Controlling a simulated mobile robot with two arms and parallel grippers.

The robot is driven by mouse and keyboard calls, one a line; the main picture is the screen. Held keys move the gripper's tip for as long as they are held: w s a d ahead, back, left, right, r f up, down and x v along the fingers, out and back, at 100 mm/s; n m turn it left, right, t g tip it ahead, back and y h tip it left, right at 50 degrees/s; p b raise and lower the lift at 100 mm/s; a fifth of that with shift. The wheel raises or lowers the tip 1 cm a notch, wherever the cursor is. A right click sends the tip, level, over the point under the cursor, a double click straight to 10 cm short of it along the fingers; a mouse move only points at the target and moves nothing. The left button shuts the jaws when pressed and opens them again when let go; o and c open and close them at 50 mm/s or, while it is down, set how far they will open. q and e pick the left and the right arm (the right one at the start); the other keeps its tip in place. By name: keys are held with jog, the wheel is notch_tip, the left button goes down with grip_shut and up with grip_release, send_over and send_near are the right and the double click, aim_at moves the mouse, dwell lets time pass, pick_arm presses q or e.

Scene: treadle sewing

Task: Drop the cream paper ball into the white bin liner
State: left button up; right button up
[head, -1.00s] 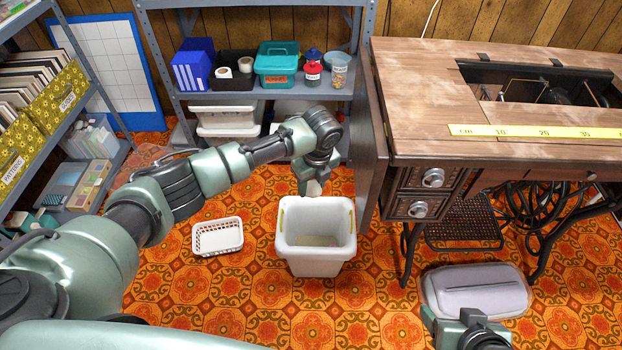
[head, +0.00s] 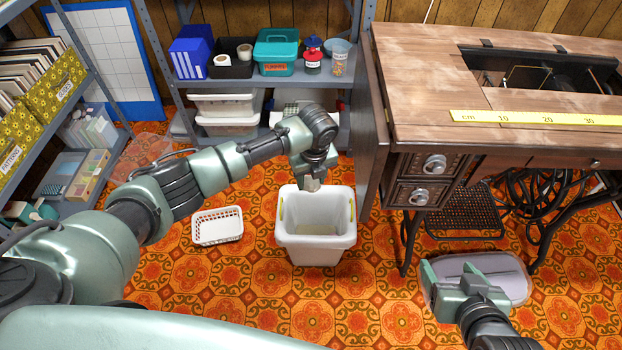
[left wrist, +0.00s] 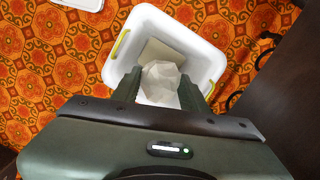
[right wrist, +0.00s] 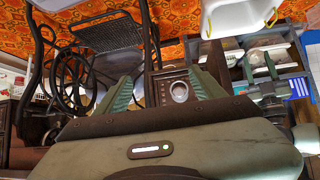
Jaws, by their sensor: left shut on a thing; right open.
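The white bin liner (head: 316,240) is in a white bin with yellow-green handles on the patterned floor, left of the sewing table. My left gripper (head: 312,183) is above the bin's far rim. In the left wrist view it is shut on the cream paper ball (left wrist: 161,80), which shows between the fingers with the bin's opening behind it. In the head view the ball is mostly hidden by the gripper. My right gripper (head: 445,277) is open and empty at the lower right, above a pale lidded case. It also shows in the right wrist view (right wrist: 160,88).
A white basket (head: 217,226) stands on the floor left of the bin. The sewing table (head: 420,80) with drawers is close on the right. Shelves with boxes (head: 275,58) stand behind. The floor in front of the bin is clear.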

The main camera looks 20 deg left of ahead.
aim_at(311, 188)
pick_arm(q)
jog(key=shift+f+b, duration=1.15)
jog(key=shift+b, duration=0.15)
pick_arm(e)
jog(key=w+a+r+t+y, duration=0.25)
jog(key=w+r+t, duration=0.4)
jog(key=r, duration=0.45)
pick_arm(q)
jog(key=shift+f+b, duration=0.95)
jog(key=shift+b, duration=0.25)
jog(key=shift+f, duration=0.1)
pick_arm(e)
jog(key=s+a+r+t+y, duration=0.1)
jog(key=s+r+t+y, duration=0.1)
jog(key=r+t, duration=0.6)
jog(key=shift+s+a+r+n, duration=0.3)
jog(key=shift+s+r, duration=0.4)
jog(key=shift+r, duration=1.2)
pick_arm(q)
jog(key=o, duration=1.4)
jog(key=shift+c, duration=0.2)
